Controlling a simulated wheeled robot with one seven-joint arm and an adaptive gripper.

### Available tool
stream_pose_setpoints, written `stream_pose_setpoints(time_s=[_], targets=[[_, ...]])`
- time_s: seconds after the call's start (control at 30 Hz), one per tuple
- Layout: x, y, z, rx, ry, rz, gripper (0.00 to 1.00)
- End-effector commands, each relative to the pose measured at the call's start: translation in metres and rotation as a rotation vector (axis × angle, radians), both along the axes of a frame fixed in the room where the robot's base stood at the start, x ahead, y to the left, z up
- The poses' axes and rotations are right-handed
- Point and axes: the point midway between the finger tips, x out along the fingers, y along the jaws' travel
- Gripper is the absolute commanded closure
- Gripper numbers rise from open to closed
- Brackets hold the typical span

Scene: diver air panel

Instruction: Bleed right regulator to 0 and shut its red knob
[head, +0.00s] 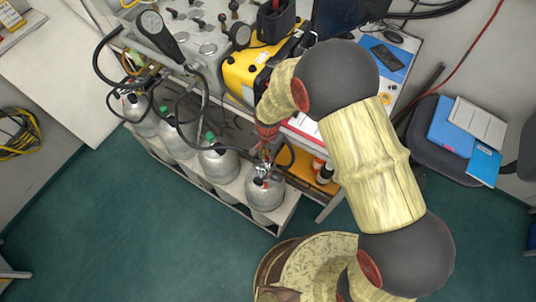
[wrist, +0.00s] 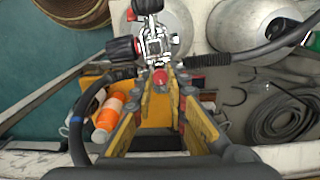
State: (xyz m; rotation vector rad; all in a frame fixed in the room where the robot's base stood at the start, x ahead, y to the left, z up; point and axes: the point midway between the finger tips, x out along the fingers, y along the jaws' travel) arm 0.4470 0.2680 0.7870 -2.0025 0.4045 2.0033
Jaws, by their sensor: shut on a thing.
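The right regulator (wrist: 152,42) is a silver fitting on the rightmost grey bottle (head: 264,193). In the wrist view it stands just beyond my fingertips. A red-and-black knob (wrist: 120,50) sticks out on its left, and another red-topped knob (wrist: 147,6) sits at its far end. My gripper (wrist: 161,80) has its yellow fingers closed together at the tips around a small red part (wrist: 160,74) on the near side of the regulator. The fingertips hide much of that part. In the head view my arm hides most of my gripper. I cannot read a pressure gauge.
Several grey bottles stand in a row in a rack (head: 290,212), with black hoses (wrist: 250,52) running close by. A chair (head: 440,127) stands right; the green floor (head: 120,230) is clear in front.

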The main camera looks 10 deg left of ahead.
Motion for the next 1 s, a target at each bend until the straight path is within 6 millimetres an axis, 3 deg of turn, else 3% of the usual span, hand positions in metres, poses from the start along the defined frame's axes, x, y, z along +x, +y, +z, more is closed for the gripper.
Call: stream_pose_setpoints(time_s=[0.33,0.67,0.83,1.0], targets=[[0.0,0.0,0.0,0.0,0.0,0.001,0.67],[0.0,0.0,0.002,0.001,0.0,0.001,0.66],[0.001,0.001,0.019,0.002,-0.003,0.001,0.66],[0.002,0.001,0.054,0.003,-0.005,0.001,0.66]])
